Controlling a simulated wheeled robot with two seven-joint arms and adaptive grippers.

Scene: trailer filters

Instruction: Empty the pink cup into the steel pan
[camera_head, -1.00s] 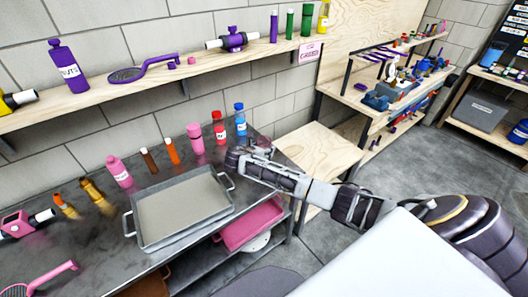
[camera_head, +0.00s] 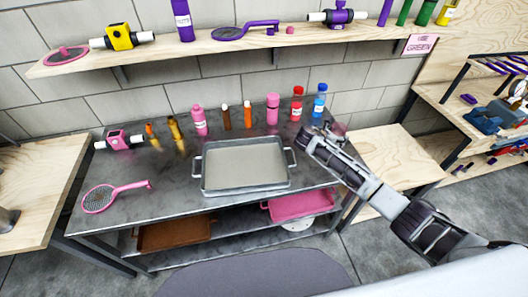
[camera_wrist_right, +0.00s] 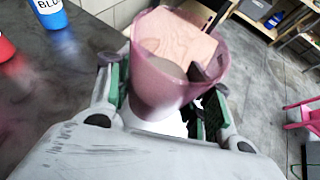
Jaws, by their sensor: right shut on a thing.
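The steel pan (camera_head: 243,165) is a grey rectangular tray with two side handles, lying on the metal table. Its inside looks bare. My right gripper (camera_head: 322,133) is beyond the pan's right side, near the table's back right corner. In the right wrist view it is shut on the translucent pink cup (camera_wrist_right: 165,88), with a green-padded finger at each side. Rounded brownish and dark shapes show through the cup; I cannot tell whether they are contents. In the head view the cup is mostly hidden by the gripper. My left gripper is not in view.
Several bottles stand along the table's back, including a blue one (camera_head: 319,102) and a red one (camera_head: 297,105) close to my right gripper. A pink strainer (camera_head: 100,198) lies at the left. A pink tray (camera_head: 300,206) is on the lower shelf.

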